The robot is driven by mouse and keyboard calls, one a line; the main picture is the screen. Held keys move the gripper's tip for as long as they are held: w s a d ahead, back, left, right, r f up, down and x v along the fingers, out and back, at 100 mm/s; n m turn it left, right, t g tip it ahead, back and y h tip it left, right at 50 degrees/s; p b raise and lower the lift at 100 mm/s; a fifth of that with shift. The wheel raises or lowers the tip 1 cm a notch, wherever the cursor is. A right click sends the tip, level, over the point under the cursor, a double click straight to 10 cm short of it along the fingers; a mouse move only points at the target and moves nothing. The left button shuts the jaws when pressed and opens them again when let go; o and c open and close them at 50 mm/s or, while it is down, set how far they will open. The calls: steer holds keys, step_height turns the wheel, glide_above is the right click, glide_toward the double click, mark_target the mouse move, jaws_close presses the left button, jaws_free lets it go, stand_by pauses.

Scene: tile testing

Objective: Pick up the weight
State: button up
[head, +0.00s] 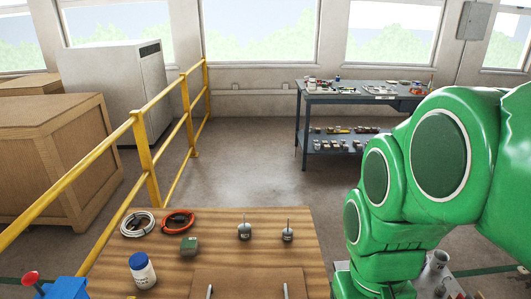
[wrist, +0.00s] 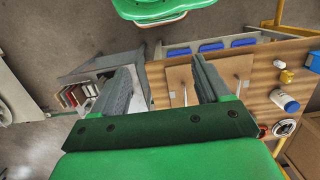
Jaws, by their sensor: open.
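Two small grey pieces with upright stems, which look like weights, stand on the wooden table (head: 225,222) in the head view: a left one (head: 244,232) and a right one (head: 287,235). I cannot tell which of them is the weight meant. My gripper (wrist: 161,65) shows in the wrist view, with its two grey fingers spread wide and nothing between them. It hangs above the area beside the table's edge, apart from both pieces. In the head view the gripper itself is out of sight; only my green arm shows at the right.
A yellow railing (head: 145,160) runs along the left. A workbench (head: 350,90) stands behind.

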steer(key=w+a+r+t+y, duration=0.2)
steer(key=w+a+r+y, duration=0.15)
steer(key=w+a, duration=0.6)
steer(key=w+a+r+m+t+y, duration=0.35)
steer(key=w+a+r+y, duration=0.55)
steer(key=w+a+r, duration=0.4)
steer(key=w+d+r+m+t+y, duration=0.1)
steer(key=w+r+m+t+y, duration=0.1)
steer(key=w+r+m+t, duration=0.5)
steer(key=m+t+h, duration=0.2)
steer(key=m+h, duration=0.7)
steer(key=m, duration=1.2)
glide_above(288, 232)
steer(key=s+d, duration=0.2)
steer(key=s, duration=0.3)
step_height(288, 232, down, 24)
steer(key=shift+n+g, duration=0.25)
steer(key=f, duration=3.7)
steer(key=shift+w+a+f, duration=0.1)
steer(key=shift+w+f, duration=0.1)
steer(key=shift+f, duration=0.2)
steer(key=shift+x, duration=0.85)
steer(key=shift+d+x, duration=0.15)
steer(key=shift+x, duration=1.05)
steer(key=shift+d+x, duration=0.2)
steer(key=shift+x, duration=1.8)
